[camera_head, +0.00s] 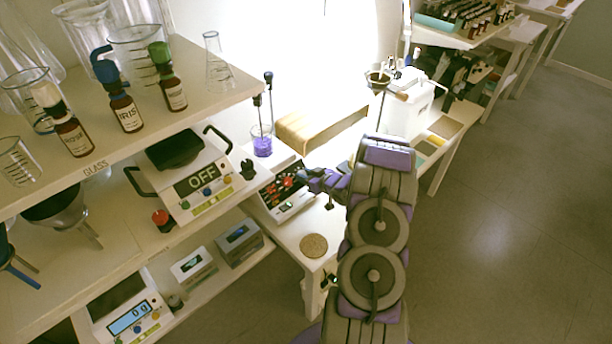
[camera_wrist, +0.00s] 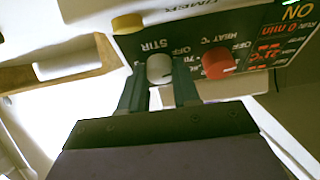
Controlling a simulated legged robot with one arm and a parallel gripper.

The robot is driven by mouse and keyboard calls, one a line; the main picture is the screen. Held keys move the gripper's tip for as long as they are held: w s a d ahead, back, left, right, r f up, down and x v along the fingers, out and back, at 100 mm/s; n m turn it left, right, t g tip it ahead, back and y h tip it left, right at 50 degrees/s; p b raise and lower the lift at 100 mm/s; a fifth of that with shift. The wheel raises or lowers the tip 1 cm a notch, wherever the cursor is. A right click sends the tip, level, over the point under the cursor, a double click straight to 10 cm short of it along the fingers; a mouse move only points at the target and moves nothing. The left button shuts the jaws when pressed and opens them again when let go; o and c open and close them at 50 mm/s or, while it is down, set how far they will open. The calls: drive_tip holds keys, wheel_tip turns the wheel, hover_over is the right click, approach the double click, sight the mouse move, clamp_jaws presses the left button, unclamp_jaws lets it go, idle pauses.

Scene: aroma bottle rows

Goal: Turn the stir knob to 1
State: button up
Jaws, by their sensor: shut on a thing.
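The white stirrer device (camera_head: 292,206) with a dark front panel stands on the bench in the middle of the head view. In the wrist view its panel (camera_wrist: 190,42) appears upside down, with red lit digits and an "ON" sign. The light grey stir knob (camera_wrist: 159,69) sits beside the "STIR" label. My gripper (camera_wrist: 160,88) has one finger on each side of this knob and is shut on it. In the head view my gripper (camera_head: 312,180) is at the device's front and covers part of the panel. The knob's setting cannot be read.
A red heat knob (camera_wrist: 218,64) is close to one finger, and a yellow knob (camera_wrist: 127,23) is on the other side. A beaker with purple contents (camera_head: 262,146) stands at the device's back. A scale reading "OFF" (camera_head: 190,185) is to the left. A round cork mat (camera_head: 314,245) lies in front.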

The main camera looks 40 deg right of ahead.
drive_tip(key=shift+r+m+p, duration=0.2)
drive_tip(key=shift+m+p, duration=0.2)
drive_tip(key=shift+p, duration=0.1)
drive_tip(key=m+h+p, duration=0.1)
drive_tip(key=m+p, duration=0.2)
drive_tip(key=p, duration=0.1)
drive_tip(key=shift+r, duration=0.1)
drive_tip(key=shift+a+m+g+h+p, duration=0.15)
drive_tip(key=shift+m+h+p, duration=0.45)
drive_tip(key=shift+m, duration=0.65)
drive_tip(key=shift+d+m+g+h+p, duration=0.1)
drive_tip(key=shift+m+g+h+p, duration=0.2)
drive_tip(key=shift+m+p, duration=0.8)
drive_tip(key=shift+f+m, duration=0.2)
drive_tip(key=shift+m, duration=0.15)
drive_tip(key=o, duration=1.1)
drive_tip(key=shift+c, duration=0.2)
drive_tip(key=p+v, duration=0.2)
drive_tip(key=v, duration=1.5)
drive_tip(key=shift+s, duration=0.2)
